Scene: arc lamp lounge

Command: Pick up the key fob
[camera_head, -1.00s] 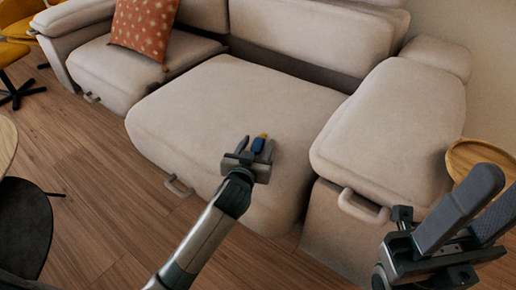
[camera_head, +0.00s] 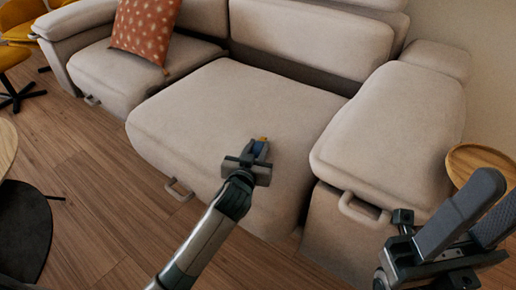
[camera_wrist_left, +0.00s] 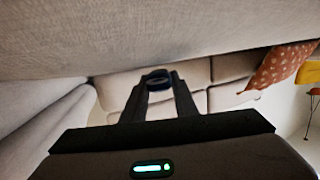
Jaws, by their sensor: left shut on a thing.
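The key fob (camera_head: 263,139) is small, with a blue body and a yellow end that just shows above my left fingertips in the head view. My left gripper (camera_head: 259,149) is shut on it, over the seat of the beige sofa (camera_head: 215,110). In the left wrist view the fob (camera_wrist_left: 158,80) shows as a dark blue rounded piece between the fingertips. Most of it is hidden by the fingers in the head view. I cannot tell whether it still touches the seat. My right gripper (camera_head: 497,197) is open and empty at the lower right.
An orange patterned cushion (camera_head: 146,33) leans at the sofa's left part. A raised sofa section (camera_head: 390,125) stands right of the seat, with a round wooden table (camera_head: 468,158) beyond it. A dark chair (camera_head: 25,225) is at the left. The seat around the fob is clear.

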